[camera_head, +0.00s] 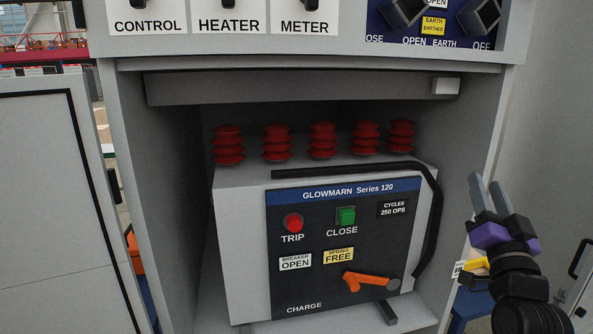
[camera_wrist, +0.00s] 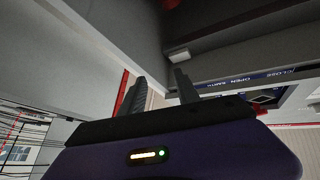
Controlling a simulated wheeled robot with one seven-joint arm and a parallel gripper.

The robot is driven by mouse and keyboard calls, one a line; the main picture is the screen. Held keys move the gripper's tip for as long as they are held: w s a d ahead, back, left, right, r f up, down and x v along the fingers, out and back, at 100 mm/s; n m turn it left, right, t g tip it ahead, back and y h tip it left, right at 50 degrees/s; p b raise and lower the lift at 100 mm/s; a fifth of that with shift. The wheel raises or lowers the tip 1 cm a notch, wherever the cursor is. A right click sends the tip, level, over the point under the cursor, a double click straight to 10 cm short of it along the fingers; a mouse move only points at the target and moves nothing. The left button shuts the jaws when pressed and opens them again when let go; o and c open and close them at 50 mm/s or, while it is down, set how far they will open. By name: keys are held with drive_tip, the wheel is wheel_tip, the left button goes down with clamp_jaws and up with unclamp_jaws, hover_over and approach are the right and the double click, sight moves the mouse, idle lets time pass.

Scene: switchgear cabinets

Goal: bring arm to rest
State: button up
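My gripper (camera_head: 490,192) is raised at the right of the head view, in front of the cabinet's right edge, with its fingers pointing up. Its two fingers stand apart with nothing between them. In the wrist view the gripper (camera_wrist: 158,90) also shows two separate fingers, with cabinet surfaces beyond them. The breaker unit (camera_head: 240,240) sits inside the open cabinet, to the left of my gripper. Its labels read breaker open and spring free.
The cabinet's open door (camera_head: 50,200) stands at the left. The upper panel (camera_head: 220,45) carries control, heater and meter switches. Red insulators (camera_head: 322,140) top the breaker unit, and an orange charge handle (camera_head: 366,281) is on its front. A grey wall (camera_head: 555,120) is close on the right.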

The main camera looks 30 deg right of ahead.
drive_tip(key=s+a+f+n+t+y, duration=0.1)
drive_tip(key=s+a+f+n+y, duration=0.35)
drive_tip(key=a+f, duration=0.6)
drive_tip(key=s+a+f+n+y, duration=0.3)
drive_tip(key=s+a+f+n, duration=0.15)
drive_tip(key=a+f, duration=0.6)
drive_tip(key=s+a+f+n+g+y, duration=0.1)
drive_tip(key=s+a+f+y, duration=0.1)
drive_tip(key=s+a, duration=0.3)
drive_tip(key=s+a+f+n+g+y+b, duration=0.1)
drive_tip(key=s+a+f, duration=0.3)
drive_tip(key=s, duration=0.4)
drive_tip(key=s+a+f+n+g+y, duration=0.1)
drive_tip(key=s+a+f+g+y, duration=0.1)
drive_tip(key=s+a, duration=0.4)
drive_tip(key=shift+s+a+f+g+y, duration=0.25)
drive_tip(key=shift+a+f+g+y, duration=0.05)
drive_tip(key=shift+f+y, duration=0.6)
